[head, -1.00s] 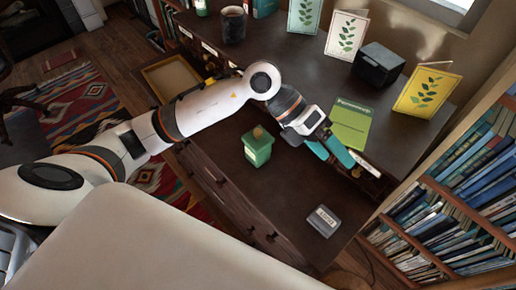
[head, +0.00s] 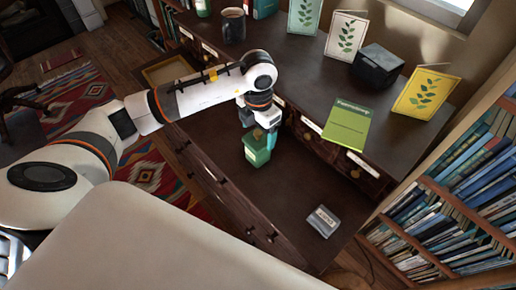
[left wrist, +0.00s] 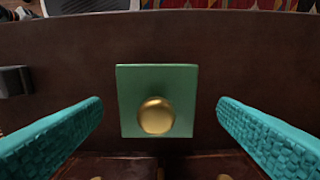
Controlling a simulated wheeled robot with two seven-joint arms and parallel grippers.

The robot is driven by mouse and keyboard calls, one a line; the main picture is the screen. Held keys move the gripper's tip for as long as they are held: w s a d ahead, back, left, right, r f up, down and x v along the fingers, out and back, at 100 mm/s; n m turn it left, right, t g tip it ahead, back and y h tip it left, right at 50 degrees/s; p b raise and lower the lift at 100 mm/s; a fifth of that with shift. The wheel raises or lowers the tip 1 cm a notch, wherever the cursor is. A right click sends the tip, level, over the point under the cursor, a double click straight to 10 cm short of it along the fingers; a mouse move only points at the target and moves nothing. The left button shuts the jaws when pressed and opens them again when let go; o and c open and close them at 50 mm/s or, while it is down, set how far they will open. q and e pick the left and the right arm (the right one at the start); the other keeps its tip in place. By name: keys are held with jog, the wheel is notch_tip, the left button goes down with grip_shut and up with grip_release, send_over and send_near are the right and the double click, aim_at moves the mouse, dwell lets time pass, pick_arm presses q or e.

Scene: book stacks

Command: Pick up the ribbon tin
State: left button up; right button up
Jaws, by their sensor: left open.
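A green square tin (head: 257,150) with a lid stands upright on the dark desk. Its round gold knob (left wrist: 156,115) shows in the left wrist view, which looks straight down on the lid. I take this as the ribbon tin; no label on it can be read. My left gripper (head: 266,134) is open and points down over the tin. In the left wrist view its teal fingers (left wrist: 160,108) are spread wide, one on each side of the tin, with gaps. In the head view the gripper partly hides the tin's top. My right gripper is not in view.
A grey labelled box (head: 323,221) lies on the desk to the right. Behind is a raised shelf with small drawers, a green book (head: 348,125), a dark box (head: 378,65), a mug (head: 233,25) and standing cards. The desk between the tin and grey box is clear.

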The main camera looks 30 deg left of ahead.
aim_at(258, 142)
pick_arm(q)
notch_tip(258, 142, down, 5)
jog(key=shift+s+p, duration=0.15)
jog(key=shift+p, duration=0.25)
jog(key=c, duration=1.1)
jog(key=shift+r, duration=0.1)
